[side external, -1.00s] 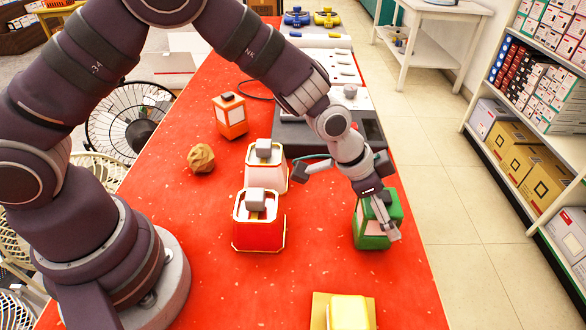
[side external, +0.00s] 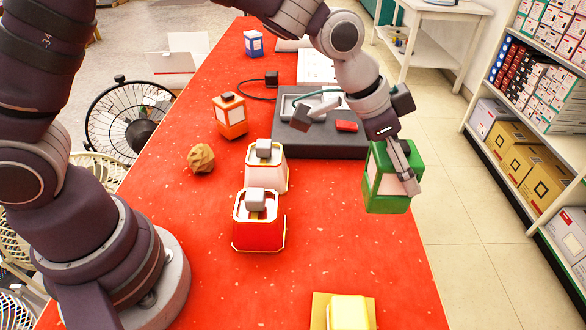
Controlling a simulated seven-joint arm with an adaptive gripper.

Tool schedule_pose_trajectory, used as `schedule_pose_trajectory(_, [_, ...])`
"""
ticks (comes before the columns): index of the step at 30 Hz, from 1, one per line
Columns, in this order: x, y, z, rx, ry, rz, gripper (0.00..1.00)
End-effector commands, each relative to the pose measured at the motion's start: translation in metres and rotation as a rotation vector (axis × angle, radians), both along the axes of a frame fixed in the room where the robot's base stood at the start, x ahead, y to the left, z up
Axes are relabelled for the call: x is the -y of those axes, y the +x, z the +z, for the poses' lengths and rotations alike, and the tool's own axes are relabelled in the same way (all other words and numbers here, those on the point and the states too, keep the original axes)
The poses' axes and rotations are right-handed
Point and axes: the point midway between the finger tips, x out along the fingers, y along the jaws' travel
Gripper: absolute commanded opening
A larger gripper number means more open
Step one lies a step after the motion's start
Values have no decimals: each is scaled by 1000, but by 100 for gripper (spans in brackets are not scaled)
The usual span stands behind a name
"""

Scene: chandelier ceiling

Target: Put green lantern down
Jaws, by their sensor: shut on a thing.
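The green lantern (side external: 379,200), with a pale panel, is held in my gripper (side external: 404,172) near the right edge of the red table. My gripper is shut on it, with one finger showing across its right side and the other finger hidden. The lantern appears raised above the table, tilted slightly, and its picture outline overlaps the table's right edge. How high its base is above the surface is hard to tell.
Red (side external: 257,232), pink (side external: 265,172), orange (side external: 231,116) and blue (side external: 254,43) lanterns stand on the red table (side external: 330,225). A brown lump (side external: 201,158), a yellow object (side external: 347,313) and a dark grey tray (side external: 305,140) are there too.

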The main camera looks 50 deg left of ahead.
Motion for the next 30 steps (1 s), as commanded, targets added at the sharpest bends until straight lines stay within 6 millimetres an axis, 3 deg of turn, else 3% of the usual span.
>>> schedule_pose_trajectory(4, [-17, 22, 13, 3, 2, 90, 18])
schedule_pose_trajectory(9, [-56, 61, 14, 3, 2, 277, 18])
schedule_pose_trajectory(13, [-79, 78, 11, 0, 0, 376, 18])
schedule_pose_trajectory(25, [-82, 79, -69, -3, 1, 392, 18])
schedule_pose_trajectory(30, [-82, 80, -86, 2, -1, 392, 18])
